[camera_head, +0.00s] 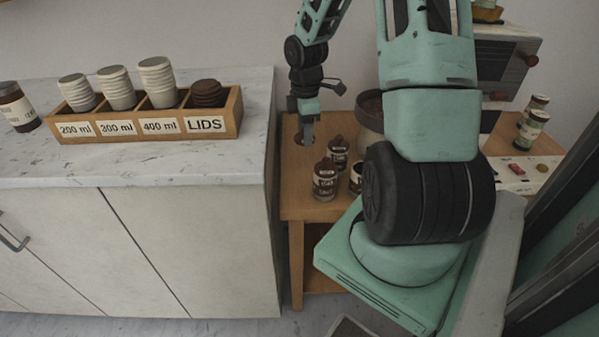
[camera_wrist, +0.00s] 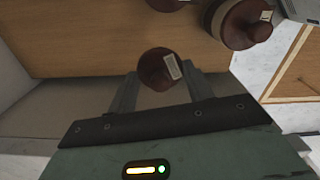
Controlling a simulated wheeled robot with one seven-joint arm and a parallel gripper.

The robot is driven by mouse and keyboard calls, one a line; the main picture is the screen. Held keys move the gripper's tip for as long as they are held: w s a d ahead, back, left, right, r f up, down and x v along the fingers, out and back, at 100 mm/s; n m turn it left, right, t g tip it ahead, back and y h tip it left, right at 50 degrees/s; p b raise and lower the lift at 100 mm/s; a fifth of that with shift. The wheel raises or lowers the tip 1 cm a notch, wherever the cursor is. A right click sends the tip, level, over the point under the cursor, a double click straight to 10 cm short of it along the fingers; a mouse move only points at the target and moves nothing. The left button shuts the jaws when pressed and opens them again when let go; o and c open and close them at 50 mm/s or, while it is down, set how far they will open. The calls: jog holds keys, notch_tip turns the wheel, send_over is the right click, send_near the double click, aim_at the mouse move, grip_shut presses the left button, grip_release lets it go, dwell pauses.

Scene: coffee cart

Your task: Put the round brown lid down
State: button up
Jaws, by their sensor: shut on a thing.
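The round brown lid (camera_wrist: 152,66) is between the two fingers of my gripper (camera_wrist: 160,86) in the wrist view, with a small pale label on it. My gripper is shut on it. In the head view, my gripper (camera_head: 304,137) points down over the left part of the wooden table, and the lid (camera_head: 298,139) shows only as a small dark brown bit beside the fingers. I cannot tell whether the lid touches the table.
Brown labelled jars (camera_head: 325,182) stand on the wooden table (camera_head: 300,208), near my gripper. A lidded jar (camera_wrist: 243,25) shows at the wrist view's top right. A larger pot (camera_head: 369,118) is behind. Left is the marble counter (camera_head: 190,170) with a cup-and-lid box (camera_head: 150,132).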

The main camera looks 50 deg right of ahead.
aim_at(304, 168)
notch_tip(304, 168, down, 10)
jog(key=shift+f+b, duration=0.1)
jog(key=shift+b, duration=0.7)
jog(key=shift+f, duration=0.1)
jog(key=o, duration=1)
jog(key=shift+c, duration=0.2)
notch_tip(304, 168, up, 12)
jog(key=shift+r+p, duration=0.15)
jog(key=shift+p, duration=0.95)
